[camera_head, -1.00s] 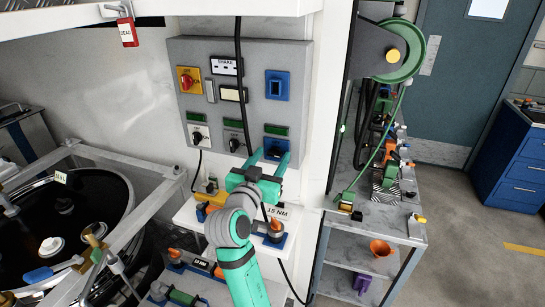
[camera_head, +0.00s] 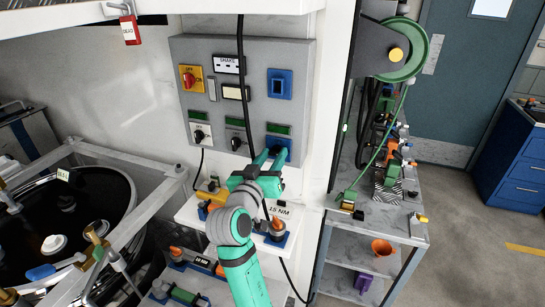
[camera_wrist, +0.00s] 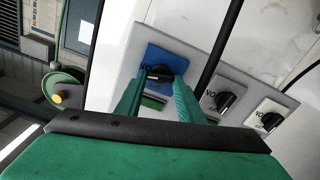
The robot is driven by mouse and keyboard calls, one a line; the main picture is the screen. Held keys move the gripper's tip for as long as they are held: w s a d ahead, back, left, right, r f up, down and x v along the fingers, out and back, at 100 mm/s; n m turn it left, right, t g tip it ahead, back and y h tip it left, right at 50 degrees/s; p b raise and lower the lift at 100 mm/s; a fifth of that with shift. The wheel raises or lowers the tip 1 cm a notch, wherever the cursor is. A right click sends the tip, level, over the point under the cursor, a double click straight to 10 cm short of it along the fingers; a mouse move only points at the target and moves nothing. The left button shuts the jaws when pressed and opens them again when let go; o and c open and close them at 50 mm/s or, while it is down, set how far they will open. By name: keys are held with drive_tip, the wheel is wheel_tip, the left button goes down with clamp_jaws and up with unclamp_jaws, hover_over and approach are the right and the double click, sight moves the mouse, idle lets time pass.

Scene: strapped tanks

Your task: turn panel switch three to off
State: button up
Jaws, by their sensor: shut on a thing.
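The grey panel (camera_head: 205,100) on the wall carries a lower row of three rotary switches. The right one has a blue plate (camera_head: 279,141) and a black knob (camera_wrist: 159,73); the wrist view shows lettering beside the knob. My gripper (camera_head: 268,156) reaches it from the front, with its two green fingers shut on the knob's sides. It also shows in the wrist view (camera_wrist: 159,84).
A red rotary switch on a yellow plate (camera_head: 190,78) and a blue socket (camera_head: 280,84) sit higher on the panel. A black cable (camera_head: 240,60) hangs across the panel front. A shelf with a 15 NM label (camera_head: 284,211) lies below my gripper.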

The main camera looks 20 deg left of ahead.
drive_tip(key=n, duration=0.7)
drive_tip(key=shift+a+f, duration=0.15)
drive_tip(key=shift+a, duration=0.05)
drive_tip(key=n, duration=0.4)
drive_tip(key=shift+f+n, duration=0.1)
drive_tip(key=shift+n, duration=0.3)
drive_tip(key=shift+f+n, duration=0.1)
drive_tip(key=shift+n, duration=1.6)
drive_tip(key=shift+a, duration=0.1)
drive_tip(key=o, duration=1.1)
drive_tip(key=shift+c, duration=0.2)
drive_tip(key=shift+s, duration=0.15)
